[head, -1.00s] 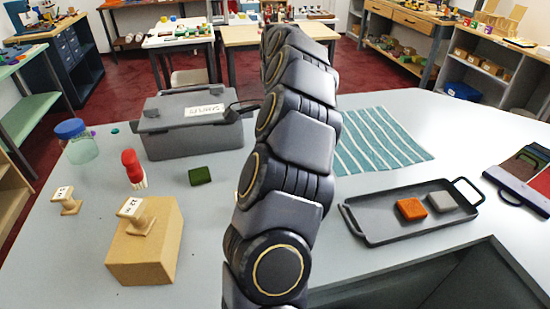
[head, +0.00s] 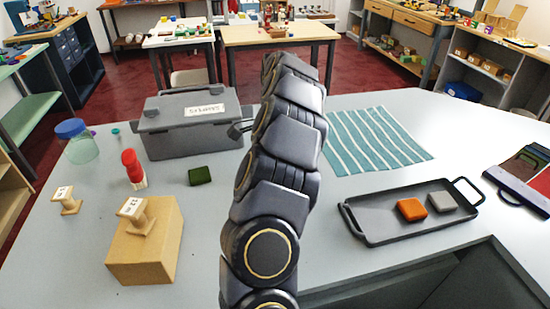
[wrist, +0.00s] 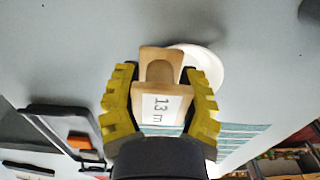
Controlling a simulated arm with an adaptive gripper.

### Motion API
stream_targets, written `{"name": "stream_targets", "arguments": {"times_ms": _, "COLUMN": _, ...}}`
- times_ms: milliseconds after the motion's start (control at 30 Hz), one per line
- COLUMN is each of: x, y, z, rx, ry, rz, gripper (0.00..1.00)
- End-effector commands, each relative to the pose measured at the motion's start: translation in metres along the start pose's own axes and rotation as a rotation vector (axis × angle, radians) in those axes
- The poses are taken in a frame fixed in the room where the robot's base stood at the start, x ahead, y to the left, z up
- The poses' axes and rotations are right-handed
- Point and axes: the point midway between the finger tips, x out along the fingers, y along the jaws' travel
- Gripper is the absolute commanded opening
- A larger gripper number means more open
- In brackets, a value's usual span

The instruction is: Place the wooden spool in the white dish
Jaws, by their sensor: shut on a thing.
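The wooden spool (wrist: 160,58), pale wood with a white "13 m" label, is between the yellow-padded fingers of my gripper (wrist: 161,74) in the wrist view. My gripper is shut on it. The white dish (wrist: 211,62) lies on the grey counter just beyond the spool, to its upper right in the wrist view. The spool covers the dish's left part; I cannot tell how high the spool is above the counter. In the head view my arm hides the gripper, the held spool and the dish.
Another labelled spool (head: 136,214) stands on a cardboard box (head: 150,255), and one (head: 67,200) on the counter at left. A grey case (head: 192,125), green block (head: 200,176), red-topped brush (head: 133,168), striped cloth (head: 375,140) and dark tray (head: 375,230) surround my arm.

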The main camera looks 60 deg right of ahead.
Motion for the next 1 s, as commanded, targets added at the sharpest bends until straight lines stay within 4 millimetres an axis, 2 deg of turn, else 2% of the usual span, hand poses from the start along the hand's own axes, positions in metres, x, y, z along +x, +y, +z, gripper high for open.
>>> {"name": "stream_targets", "arguments": {"times_ms": 200, "x": 0.006, "y": 0.0, "z": 0.0, "rx": 0.001, "ry": 0.0, "rz": 0.001, "gripper": 0.12}}
{"name": "stream_targets", "arguments": {"times_ms": 233, "x": 0.006, "y": 0.0, "z": 0.0, "rx": 0.001, "ry": 0.0, "rz": 0.001, "gripper": 0.54}}
{"name": "stream_targets", "arguments": {"times_ms": 267, "x": 0.006, "y": 0.0, "z": 0.0, "rx": 0.001, "ry": 0.0, "rz": 0.001, "gripper": 0.66}}
{"name": "stream_targets", "arguments": {"times_ms": 300, "x": 0.006, "y": 0.0, "z": 0.0, "rx": 0.001, "ry": 0.0, "rz": 0.001, "gripper": 0.73}}
{"name": "stream_targets", "arguments": {"times_ms": 667, "x": 0.003, "y": 0.0, "z": 0.0, "rx": 0.0, "ry": 0.0, "rz": 0.0, "gripper": 0.73}}
{"name": "stream_targets", "arguments": {"times_ms": 833, "x": -0.02, "y": 0.0, "z": 0.0, "rx": -0.001, "ry": 0.001, "rz": -0.002, "gripper": 0.73}}
{"name": "stream_targets", "arguments": {"times_ms": 1000, "x": -0.061, "y": -0.001, "z": 0.0, "rx": 0.001, "ry": 0.0, "rz": -0.006, "gripper": 0.73}}
